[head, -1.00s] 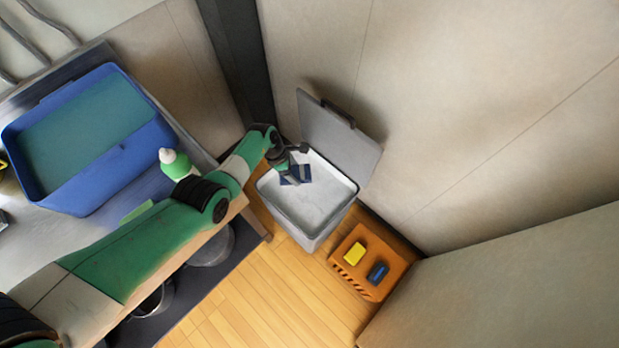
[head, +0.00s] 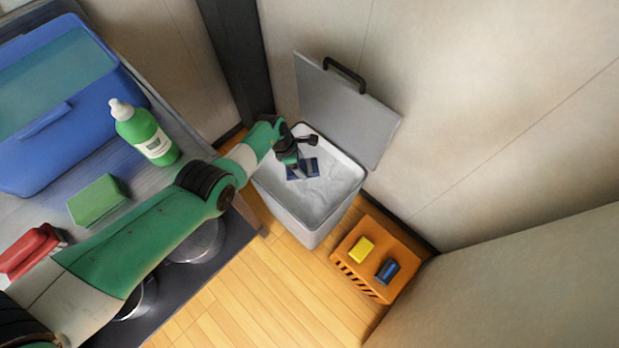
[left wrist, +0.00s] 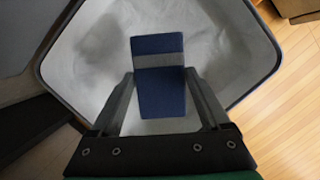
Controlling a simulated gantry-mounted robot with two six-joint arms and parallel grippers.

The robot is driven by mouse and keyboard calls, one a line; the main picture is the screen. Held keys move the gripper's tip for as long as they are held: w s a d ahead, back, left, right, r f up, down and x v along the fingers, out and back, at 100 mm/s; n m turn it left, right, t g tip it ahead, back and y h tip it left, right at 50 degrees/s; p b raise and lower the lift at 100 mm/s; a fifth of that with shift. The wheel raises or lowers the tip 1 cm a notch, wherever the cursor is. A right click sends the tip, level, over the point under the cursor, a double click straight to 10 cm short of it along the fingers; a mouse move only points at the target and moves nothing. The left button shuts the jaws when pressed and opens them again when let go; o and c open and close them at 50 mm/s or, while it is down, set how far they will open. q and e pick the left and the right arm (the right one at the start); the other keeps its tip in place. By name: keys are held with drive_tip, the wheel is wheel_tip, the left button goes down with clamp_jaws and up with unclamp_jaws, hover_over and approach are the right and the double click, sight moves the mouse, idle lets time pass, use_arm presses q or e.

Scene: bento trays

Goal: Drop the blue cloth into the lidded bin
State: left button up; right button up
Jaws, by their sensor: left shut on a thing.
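The blue cloth (head: 304,169) is dark blue with a grey band, and it is over the open mouth of the bin. It also shows in the left wrist view (left wrist: 160,98), between the two fingers. My left gripper (head: 299,166) is shut on it. The lidded bin (head: 310,225) is light grey, with its lid (head: 345,105) standing up open against the wall. The white inside of the bin shows around the cloth in both views. I cannot tell how far above the bin's floor the cloth hangs. My right gripper is not in view.
An orange crate (head: 408,262) with a yellow block (head: 361,249) and a dark blue block (head: 387,271) stands right of the bin. On the counter are a blue tub (head: 60,150), a green bottle (head: 146,132), a green sponge (head: 97,200) and a red object (head: 31,249).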

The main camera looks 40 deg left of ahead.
use_arm(q)
wheel_tip(320, 180, down, 3)
drive_tip(key=shift+f+b, duration=0.15)
drive_tip(key=shift+b, duration=0.9)
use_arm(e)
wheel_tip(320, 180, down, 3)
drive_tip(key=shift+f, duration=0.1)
use_arm(q)
drive_tip(key=o, duration=1.2)
drive_tip(key=shift+c, duration=0.2)
wheel_tip(320, 180, up, 5)
drive_tip(key=p, duration=0.5)
drive_tip(key=shift+s+f, duration=0.15)
drive_tip(key=s+d+r+p, duration=0.7)
drive_tip(key=s+p, duration=0.4)
drive_tip(key=p, duration=1)
drive_tip(key=shift+s+d+r, duration=0.2)
drive_tip(key=shift+s+r, duration=0.15)
drive_tip(key=shift+r, duration=0.4)
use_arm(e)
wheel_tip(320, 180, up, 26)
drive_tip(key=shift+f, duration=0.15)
